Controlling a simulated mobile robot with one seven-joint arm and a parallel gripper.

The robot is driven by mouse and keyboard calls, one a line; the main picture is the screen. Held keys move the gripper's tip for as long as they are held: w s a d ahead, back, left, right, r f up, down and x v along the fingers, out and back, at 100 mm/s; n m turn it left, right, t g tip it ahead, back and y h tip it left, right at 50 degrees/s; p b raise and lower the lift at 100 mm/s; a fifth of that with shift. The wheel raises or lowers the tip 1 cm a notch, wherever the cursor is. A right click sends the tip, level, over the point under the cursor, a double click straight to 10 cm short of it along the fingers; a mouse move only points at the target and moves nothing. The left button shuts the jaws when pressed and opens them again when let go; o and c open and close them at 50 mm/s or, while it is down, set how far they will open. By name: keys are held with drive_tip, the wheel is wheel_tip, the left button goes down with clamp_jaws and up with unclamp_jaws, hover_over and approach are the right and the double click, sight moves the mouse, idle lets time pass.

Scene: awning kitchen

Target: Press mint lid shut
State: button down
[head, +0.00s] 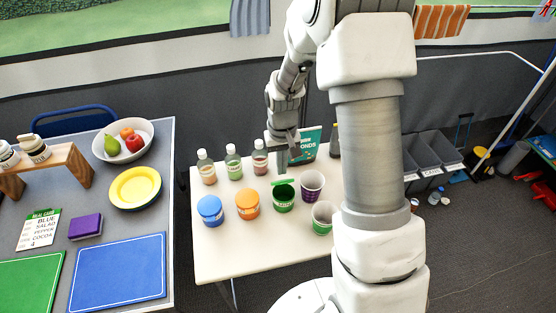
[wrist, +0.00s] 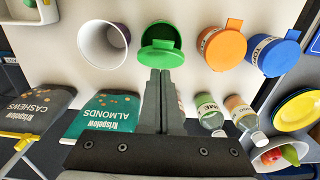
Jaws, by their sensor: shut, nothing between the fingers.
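The mint tub (head: 284,201) is green and stands on the cream table, with its green lid (head: 283,183) raised at the back edge and the dark inside showing. In the wrist view the green tub (wrist: 158,31) is at top centre, and its lid (wrist: 160,57) is tilted open on the side nearest my fingers. My gripper (head: 281,172) is above the table just behind the lid. In the wrist view my gripper (wrist: 160,72) has its fingers together and empty, with the tips close to the lid; I cannot tell whether they touch it.
A closed orange tub (head: 247,205) and blue tub (head: 210,210) stand left of the mint tub. Several bottles (head: 234,163) and an almonds packet (wrist: 107,120) stand behind. The table front is clear.

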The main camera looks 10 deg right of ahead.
drive_tip(key=shift+r, duration=0.1)
wheel_tip(320, 180, up, 6)
drive_tip(key=p, duration=0.4)
idle(0.6)
drive_tip(key=s+r+t, duration=0.2)
drive_tip(key=s+r, duration=0.5)
drive_tip(key=r, duration=0.4)
drive_tip(key=s+r+t, duration=0.2)
drive_tip(key=s+r, duration=0.4)
drive_tip(key=r, duration=0.4)
drive_tip(key=s+r+t, duration=0.1)
drive_tip(key=s+r, duration=0.2)
drive_tip(key=s, duration=0.5)
drive_tip(key=shift+t, duration=0.3)
